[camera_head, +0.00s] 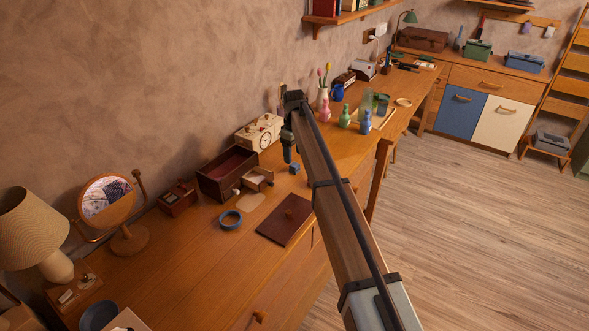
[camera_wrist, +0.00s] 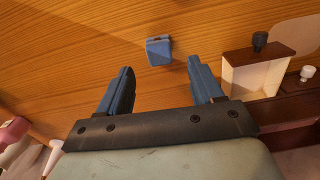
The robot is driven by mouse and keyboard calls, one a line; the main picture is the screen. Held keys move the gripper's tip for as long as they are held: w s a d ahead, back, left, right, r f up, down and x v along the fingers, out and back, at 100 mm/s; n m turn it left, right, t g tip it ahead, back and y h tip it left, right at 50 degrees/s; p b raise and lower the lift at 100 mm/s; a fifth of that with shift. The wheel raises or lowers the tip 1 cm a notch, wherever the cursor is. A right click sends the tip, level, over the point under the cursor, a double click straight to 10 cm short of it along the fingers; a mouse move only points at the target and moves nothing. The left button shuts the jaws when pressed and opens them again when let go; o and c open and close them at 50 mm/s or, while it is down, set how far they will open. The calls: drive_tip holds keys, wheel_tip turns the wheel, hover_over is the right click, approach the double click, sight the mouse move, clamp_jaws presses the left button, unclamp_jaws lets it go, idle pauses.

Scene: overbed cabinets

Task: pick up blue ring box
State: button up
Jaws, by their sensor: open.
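The blue ring box (camera_head: 295,168) is a small blue cube on the wooden desk, to the right of the small open drawer box. In the wrist view the blue ring box (camera_wrist: 159,51) lies on the wood just beyond my fingertips, in line with the gap between them. My gripper (camera_wrist: 161,80) is open and empty, its two dark blue fingers apart on either side of that gap. In the head view my gripper (camera_head: 288,148) points down above the desk near the ring box.
A small drawer box (camera_head: 257,179) stands close to the ring box and also shows in the wrist view (camera_wrist: 250,78). Colored vases (camera_head: 344,116) stand to the right.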

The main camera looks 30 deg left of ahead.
sight(295, 164)
drive_tip(key=shift+d+f, duration=0.15)
drive_tip(key=shift+f, duration=2.7)
drive_tip(key=c, duration=1)
